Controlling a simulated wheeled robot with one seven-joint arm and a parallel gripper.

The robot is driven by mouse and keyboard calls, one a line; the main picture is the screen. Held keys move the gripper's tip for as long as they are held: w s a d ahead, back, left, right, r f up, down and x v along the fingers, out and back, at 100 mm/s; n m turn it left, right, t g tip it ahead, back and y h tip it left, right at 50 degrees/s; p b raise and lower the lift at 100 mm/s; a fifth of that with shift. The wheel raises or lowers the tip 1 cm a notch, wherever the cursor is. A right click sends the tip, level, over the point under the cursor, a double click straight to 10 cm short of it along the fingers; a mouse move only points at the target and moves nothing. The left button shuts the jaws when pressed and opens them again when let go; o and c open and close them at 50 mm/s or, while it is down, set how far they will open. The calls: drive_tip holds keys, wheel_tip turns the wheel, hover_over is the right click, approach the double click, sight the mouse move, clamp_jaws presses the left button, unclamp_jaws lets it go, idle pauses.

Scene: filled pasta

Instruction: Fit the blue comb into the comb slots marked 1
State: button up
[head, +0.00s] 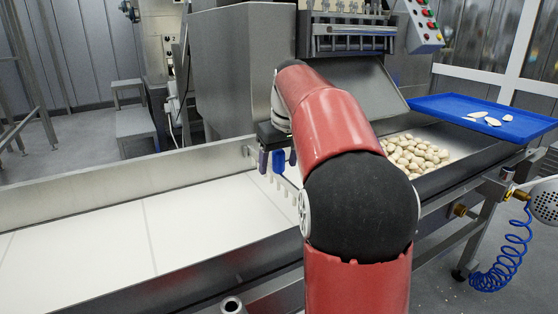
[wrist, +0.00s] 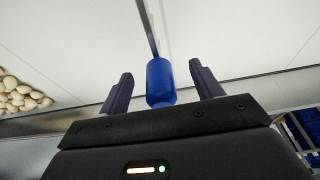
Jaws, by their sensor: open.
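My gripper (head: 278,162) hangs over the white belt, partly hidden by my red arm. A blue handle, seemingly the blue comb (head: 279,168), is between its fingers. In the wrist view the blue handle (wrist: 160,82) stands between the two dark fingers of my gripper (wrist: 161,70), with a gap on each side. A thin dark bar runs from the handle away over the belt. Pale pegs (head: 283,190) show below the bar in the head view. The machine front (head: 350,40) has a row of slots or fittings; no mark 1 can be read.
The white belt (head: 90,235) is clear to the left, with a raised metal side wall (head: 100,195) behind. A heap of filled pasta (head: 415,155) lies right of my arm. A blue tray (head: 460,104) with several pale pieces stands at the right.

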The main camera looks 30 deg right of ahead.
drive_tip(key=shift+p+v, duration=2.8)
drive_tip(key=shift+v, duration=0.8)
drive_tip(key=shift+f, duration=0.1)
